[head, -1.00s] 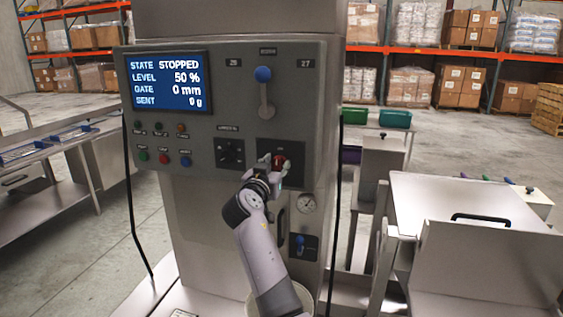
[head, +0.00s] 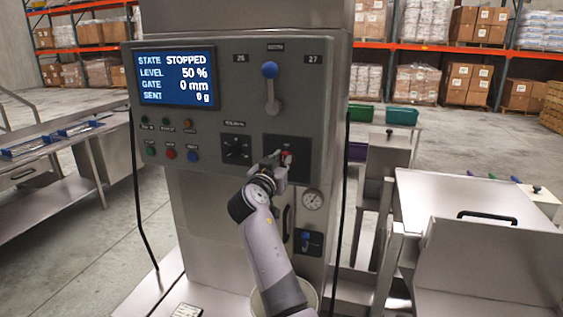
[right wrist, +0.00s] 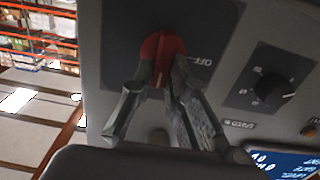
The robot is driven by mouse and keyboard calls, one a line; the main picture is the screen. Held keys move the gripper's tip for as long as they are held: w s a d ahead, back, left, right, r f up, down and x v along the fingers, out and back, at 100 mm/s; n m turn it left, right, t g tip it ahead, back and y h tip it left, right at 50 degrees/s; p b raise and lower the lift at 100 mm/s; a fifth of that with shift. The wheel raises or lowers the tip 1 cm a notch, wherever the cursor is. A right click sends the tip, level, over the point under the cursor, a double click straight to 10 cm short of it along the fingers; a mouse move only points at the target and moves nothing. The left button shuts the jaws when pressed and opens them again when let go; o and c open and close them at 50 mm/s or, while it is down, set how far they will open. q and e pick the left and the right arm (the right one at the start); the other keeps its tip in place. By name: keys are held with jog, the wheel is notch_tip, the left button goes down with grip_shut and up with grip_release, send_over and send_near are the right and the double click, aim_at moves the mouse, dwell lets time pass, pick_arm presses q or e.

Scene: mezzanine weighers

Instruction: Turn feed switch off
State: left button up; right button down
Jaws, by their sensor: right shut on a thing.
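The feed switch is a red rotary knob (head: 286,158) on a dark square plate, low on the right of the grey control panel (head: 215,115). In the right wrist view the red knob (right wrist: 162,52) sits between my fingers, with the word OFF on the plate beside it. My right gripper (head: 279,160) is shut on the knob, and its fingers partly hide it in the head view. It also shows in the right wrist view (right wrist: 162,85). My left gripper is out of view.
A blue-tipped lever (head: 271,85) stands above the switch and a black selector knob (head: 236,149) is to its left. Several small buttons sit below the screen. Steel tables stand on both sides.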

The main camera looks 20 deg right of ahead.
jog(key=shift+n, duration=0.3)
jog(key=shift+a+n+b, duration=0.15)
jog(key=shift+n+b, duration=0.2)
jog(key=shift+n, duration=0.25)
jog(key=n, duration=0.2)
jog(key=shift+w+a+n, duration=0.1)
jog(key=shift+w+n, duration=0.05)
jog(key=shift+n, duration=0.15)
jog(key=shift+w+a+f+n+p, duration=0.15)
jog(key=shift+n+p, duration=0.45)
jog(key=shift+n, duration=1.65)
jog(key=shift+a+f+n+p, duration=0.15)
jog(key=shift+n+p, duration=0.5)
jog(key=shift+n, duration=1.65)
jog(key=shift+w+a+f+n+p, duration=0.1)
jog(key=shift+f+n+p, duration=0.35)
jog(key=shift+n, duration=1.8)
jog(key=shift+r, duration=0.15)
